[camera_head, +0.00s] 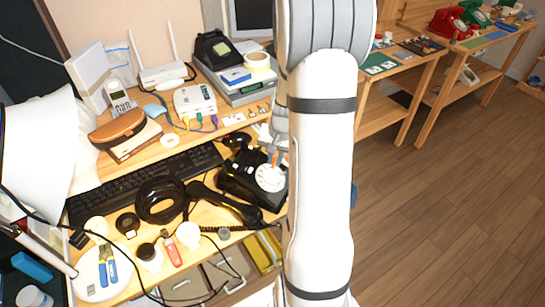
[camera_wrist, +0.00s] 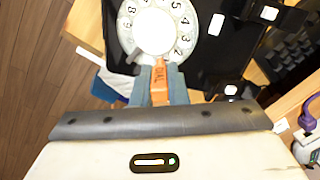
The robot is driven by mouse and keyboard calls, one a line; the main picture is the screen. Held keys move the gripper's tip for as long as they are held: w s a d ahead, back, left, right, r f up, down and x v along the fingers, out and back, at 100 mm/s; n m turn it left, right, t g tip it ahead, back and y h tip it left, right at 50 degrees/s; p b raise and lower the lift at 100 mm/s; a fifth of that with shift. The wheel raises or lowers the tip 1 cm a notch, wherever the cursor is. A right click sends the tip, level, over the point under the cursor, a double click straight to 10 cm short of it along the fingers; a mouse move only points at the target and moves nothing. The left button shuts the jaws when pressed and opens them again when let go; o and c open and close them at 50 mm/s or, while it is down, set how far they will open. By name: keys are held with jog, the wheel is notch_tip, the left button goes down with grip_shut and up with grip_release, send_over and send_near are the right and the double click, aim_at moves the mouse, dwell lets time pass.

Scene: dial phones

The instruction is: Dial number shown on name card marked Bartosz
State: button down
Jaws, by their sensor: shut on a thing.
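A black rotary phone (camera_head: 236,186) with a white dial (camera_head: 270,178) stands on the desk. Its handset (camera_head: 225,204) lies off the cradle, to the left and front of it. My gripper (camera_head: 275,150) is above the dial, partly hidden by my arm. In the wrist view my gripper (camera_wrist: 160,88) is shut on an orange dialing stick (camera_wrist: 160,82) with lettering on it. The stick's tip is at the near edge of the white dial (camera_wrist: 152,32), beside a metal finger stop; contact cannot be told.
A black keyboard (camera_head: 150,180), a black ring-shaped object (camera_head: 160,199), a white lamp shade (camera_head: 38,145) and several tools crowd the desk left of the phone. Floor at right is clear.

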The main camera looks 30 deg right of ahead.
dwell(0.3)
jog(key=shift+s+d+f+b, duration=0.3)
jog(key=shift+s+d, duration=0.1)
jog(key=shift+s, duration=0.1)
jog(key=shift+s+d+f+b, duration=0.2)
jog(key=shift+s+b, duration=0.1)
jog(key=shift+s, duration=0.15)
jog(key=shift+s+d+r+p, duration=0.15)
jog(key=shift+r+p, duration=0.15)
jog(key=shift+r, duration=0.15)
jog(key=shift+s+d+r+p, duration=0.1)
jog(key=shift+r+p, duration=0.15)
jog(key=shift+r, duration=0.15)
notch_tip(320, 180, up, 6)
jog(key=s+d+p, duration=0.1)
jog(key=s+p, duration=0.1)
jog(key=p, duration=0.2)
jog(key=shift+s+d+r, duration=0.2)
jog(key=shift+d, duration=0.05)
